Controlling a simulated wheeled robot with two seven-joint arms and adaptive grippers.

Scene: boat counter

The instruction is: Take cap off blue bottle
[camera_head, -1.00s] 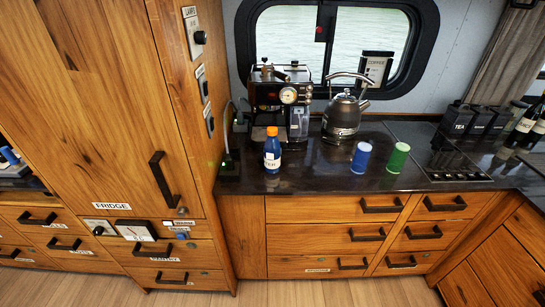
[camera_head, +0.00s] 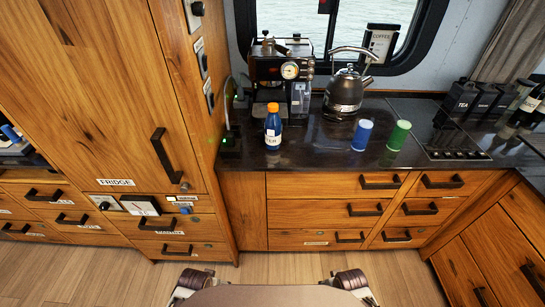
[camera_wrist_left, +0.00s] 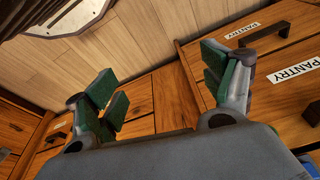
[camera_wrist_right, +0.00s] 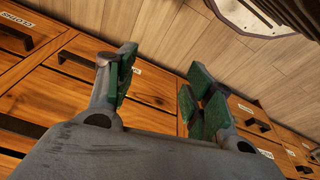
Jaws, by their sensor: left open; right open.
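A blue bottle (camera_head: 272,131) with an orange cap (camera_head: 272,107) and a white label stands upright on the dark counter, in front of the coffee machine. The cap is on the bottle. Neither gripper shows in the head view; only parts of my own body show at its bottom edge. In the left wrist view my left gripper (camera_wrist_left: 160,82) is open and empty, with its green pads wide apart. In the right wrist view my right gripper (camera_wrist_right: 158,82) is open and empty. Both are away from the bottle, over the floor and near drawer fronts.
The dark counter (camera_head: 310,158) holds a coffee machine (camera_head: 270,70) behind the bottle and a kettle (camera_head: 344,93). A blue cylinder (camera_head: 362,135) and a green cylinder (camera_head: 398,135) stand to the right. The fridge cabinet (camera_head: 100,90) rises at left. Counter between bottle and blue cylinder is clear.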

